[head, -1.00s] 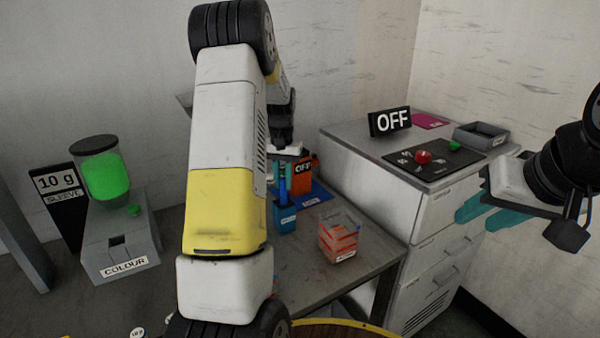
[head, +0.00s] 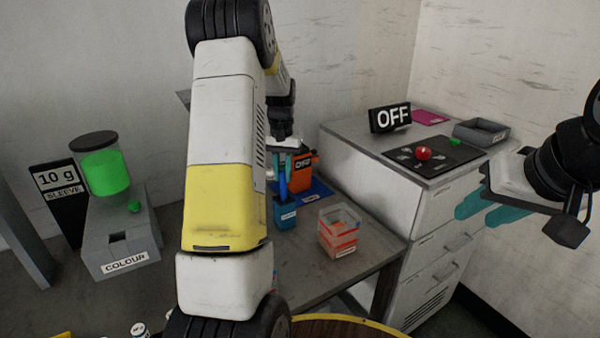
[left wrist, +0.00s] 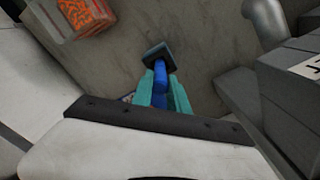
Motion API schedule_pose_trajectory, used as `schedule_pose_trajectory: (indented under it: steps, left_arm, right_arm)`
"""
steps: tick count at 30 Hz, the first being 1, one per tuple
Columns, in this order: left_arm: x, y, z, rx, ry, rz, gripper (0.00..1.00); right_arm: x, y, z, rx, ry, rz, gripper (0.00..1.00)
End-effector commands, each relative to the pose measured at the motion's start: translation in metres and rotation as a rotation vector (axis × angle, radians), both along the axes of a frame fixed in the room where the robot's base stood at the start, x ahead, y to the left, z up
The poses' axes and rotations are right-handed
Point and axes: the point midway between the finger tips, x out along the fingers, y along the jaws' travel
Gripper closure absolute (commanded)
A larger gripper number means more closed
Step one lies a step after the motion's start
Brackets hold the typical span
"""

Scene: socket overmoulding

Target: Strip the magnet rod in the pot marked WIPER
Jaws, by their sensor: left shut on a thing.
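My left gripper (head: 287,163) is shut on the blue magnet rod (head: 282,183). The rod points down at the small blue pot (head: 285,214) on the table. In the left wrist view the teal fingers (left wrist: 165,92) hold the rod (left wrist: 160,75), whose far end is at the dark square pot (left wrist: 157,53). I cannot tell how deep the rod reaches into it. The pot's label is too small to read, so I cannot tell whether it says WIPER. My right gripper (head: 478,207) is at the right, away from the table, its teal fingers apart with nothing between them.
A clear box with orange contents (head: 339,232) stands right of the pot. The COLOUR dispenser (head: 122,245) is at left. A cabinet (head: 432,215) at right bears a red button and a grey tray.

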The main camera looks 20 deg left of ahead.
Motion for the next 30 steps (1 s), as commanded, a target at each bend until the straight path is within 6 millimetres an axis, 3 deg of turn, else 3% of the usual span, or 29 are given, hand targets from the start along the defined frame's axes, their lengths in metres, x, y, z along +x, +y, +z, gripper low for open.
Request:
schedule_pose_trajectory:
  steps: [30]
  left_arm:
    - [0.001, 0.0, 0.072, 0.0, -0.002, 0.0, 1.0]
  right_arm:
    - [0.0, 0.0, 0.0, 0.0, 0.0, 0.0, 0.64]
